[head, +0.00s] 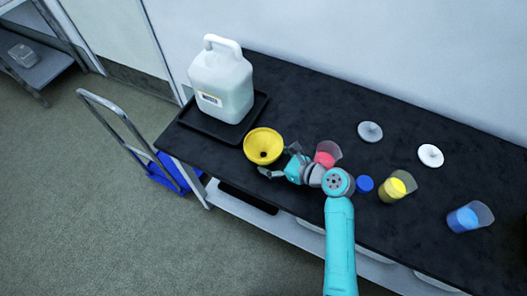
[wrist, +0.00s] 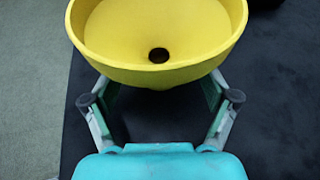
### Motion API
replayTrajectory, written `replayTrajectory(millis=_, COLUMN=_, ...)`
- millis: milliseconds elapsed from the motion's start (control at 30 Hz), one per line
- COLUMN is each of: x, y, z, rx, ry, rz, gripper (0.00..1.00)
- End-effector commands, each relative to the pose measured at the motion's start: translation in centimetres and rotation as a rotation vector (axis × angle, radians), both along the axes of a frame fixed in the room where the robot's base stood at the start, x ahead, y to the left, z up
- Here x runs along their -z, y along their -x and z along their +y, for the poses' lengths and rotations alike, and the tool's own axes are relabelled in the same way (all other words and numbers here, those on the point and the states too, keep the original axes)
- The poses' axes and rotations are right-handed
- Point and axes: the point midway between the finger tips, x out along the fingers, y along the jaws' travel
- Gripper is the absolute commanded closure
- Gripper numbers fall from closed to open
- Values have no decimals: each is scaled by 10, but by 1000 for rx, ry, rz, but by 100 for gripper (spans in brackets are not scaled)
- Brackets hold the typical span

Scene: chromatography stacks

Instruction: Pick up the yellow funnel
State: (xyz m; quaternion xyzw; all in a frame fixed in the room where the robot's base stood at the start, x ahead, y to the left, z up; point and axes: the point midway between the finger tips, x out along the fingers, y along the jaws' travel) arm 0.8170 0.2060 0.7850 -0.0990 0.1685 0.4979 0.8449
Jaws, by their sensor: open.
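The yellow funnel (head: 263,144) is near the left front part of the black bench, with its wide mouth up and a dark hole at its middle. In the wrist view the funnel (wrist: 158,62) fills the top middle, and its lower parts are hidden by its bowl. My gripper (head: 267,162) is beside the funnel, on its front right side. In the wrist view the fingers of my gripper (wrist: 160,95) are spread apart, one on each side below the bowl's rim. Their tips are partly hidden under the bowl, so contact cannot be told.
A large jug (head: 222,82) stands in a black tray (head: 258,105) behind the funnel. Near my arm are beakers with red (head: 327,155), yellow (head: 394,189) and blue (head: 468,217) contents, and a blue disc (head: 364,184). Pale discs (head: 370,131) lie farther back. The bench's front left edge is close.

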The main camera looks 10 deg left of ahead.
Motion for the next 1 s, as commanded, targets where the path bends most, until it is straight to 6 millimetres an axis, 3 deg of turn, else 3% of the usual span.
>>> replayTrajectory(millis=200, x=7, y=-9, z=17, rx=-1, ry=-1, rz=-1, gripper=14)
replayTrajectory(millis=433, x=8, y=-9, z=17, rx=0, ry=-1, rz=0, gripper=14)
replayTrajectory(millis=467, x=8, y=-9, z=17, rx=0, ry=-1, rz=0, gripper=19)
replayTrajectory(millis=700, x=8, y=-9, z=17, rx=0, ry=-1, rz=0, gripper=79)
replayTrajectory(millis=1000, x=5, y=-9, z=17, rx=-1, ry=0, rz=-2, gripper=81)
